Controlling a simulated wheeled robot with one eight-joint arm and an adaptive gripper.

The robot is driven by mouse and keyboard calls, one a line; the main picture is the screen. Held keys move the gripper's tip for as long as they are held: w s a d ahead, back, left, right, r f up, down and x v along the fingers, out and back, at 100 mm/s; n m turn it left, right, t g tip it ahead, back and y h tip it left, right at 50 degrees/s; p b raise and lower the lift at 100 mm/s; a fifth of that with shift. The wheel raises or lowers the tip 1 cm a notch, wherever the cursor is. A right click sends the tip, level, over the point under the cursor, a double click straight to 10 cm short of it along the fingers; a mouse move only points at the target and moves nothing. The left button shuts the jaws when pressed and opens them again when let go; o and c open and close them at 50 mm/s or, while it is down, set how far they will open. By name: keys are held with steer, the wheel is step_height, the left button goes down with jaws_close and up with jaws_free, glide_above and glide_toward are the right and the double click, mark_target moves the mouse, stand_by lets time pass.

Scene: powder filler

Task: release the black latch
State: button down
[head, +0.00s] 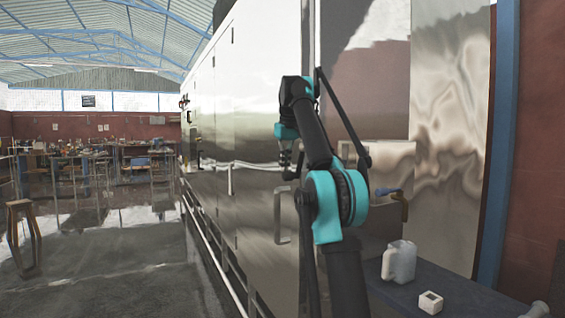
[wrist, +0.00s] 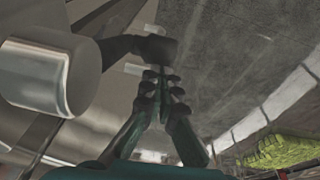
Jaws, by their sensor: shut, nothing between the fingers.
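A dark latch-like bar with a blocky end (wrist: 154,48) shows in the wrist view, standing out from the metal surface; I take it as the black latch. My gripper (wrist: 163,76) is shut, with nothing between its fingers. Its fingertips are just below the blocky end in the picture, and I cannot tell whether they touch it. In the head view my gripper (head: 287,172) hangs down in front of the tall metal cabinet (head: 255,75). I cannot make out the latch beside it there.
A rounded metal cylinder (wrist: 45,78) is close on the left in the wrist view. A stool (head: 24,238) stands left; the floor between is clear.

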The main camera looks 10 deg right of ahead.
steer(key=shift+s+d+f+g, duration=0.1)
steer(key=shift+s+f+g, duration=0.2)
steer(key=shift+g, duration=0.2)
steer(key=shift+s+d+f, duration=0.15)
steer(key=shift+s+f, duration=0.05)
steer(key=shift+s, duration=0.2)
steer(key=shift+s+d+f, duration=0.15)
steer(key=shift+s+f, duration=0.05)
steer(key=shift+s, duration=0.2)
